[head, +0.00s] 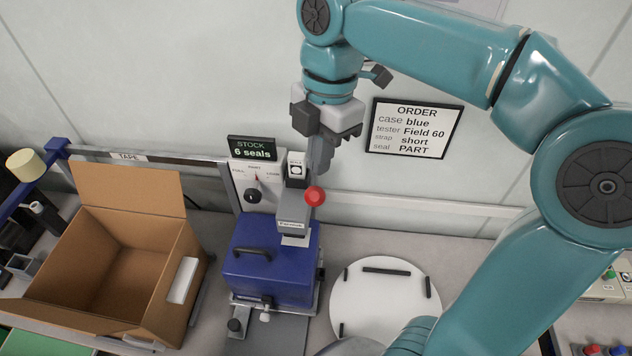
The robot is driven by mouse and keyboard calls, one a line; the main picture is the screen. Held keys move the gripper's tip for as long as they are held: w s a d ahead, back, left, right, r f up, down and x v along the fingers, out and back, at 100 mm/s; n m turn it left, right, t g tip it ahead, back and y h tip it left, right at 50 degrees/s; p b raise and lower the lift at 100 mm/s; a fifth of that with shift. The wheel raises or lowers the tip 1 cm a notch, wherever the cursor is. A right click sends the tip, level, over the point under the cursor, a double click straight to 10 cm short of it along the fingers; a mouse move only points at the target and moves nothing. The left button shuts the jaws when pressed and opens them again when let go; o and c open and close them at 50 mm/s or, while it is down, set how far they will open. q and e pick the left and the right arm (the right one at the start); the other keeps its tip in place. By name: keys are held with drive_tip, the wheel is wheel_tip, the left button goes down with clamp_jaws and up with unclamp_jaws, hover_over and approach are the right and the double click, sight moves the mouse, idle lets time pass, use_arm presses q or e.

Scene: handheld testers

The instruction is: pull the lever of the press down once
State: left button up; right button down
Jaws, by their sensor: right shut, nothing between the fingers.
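The press (292,212) stands at the back middle, with its grey head over a blue case (265,272) with a dark handle on top. A red ball knob (315,196) shows at the right of the press head; it looks like the end of the lever, whose bar is mostly hidden. My right gripper (320,165) is shut and empty, its fingers pointing down just above the red knob. I cannot tell whether the fingers touch the knob or lever. My left gripper is not in view.
An open cardboard box (115,265) stands at the left. A round white plate (385,300) with black strips lies right of the press. A dial panel (255,185) and a stock sign (252,149) stand behind the case. An order sign (414,128) hangs on the wall.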

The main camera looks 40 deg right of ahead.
drive_tip(key=shift+s, duration=0.1)
drive_tip(key=shift+s+a+f, duration=0.15)
drive_tip(key=shift+a+f, duration=0.1)
idle(0.3)
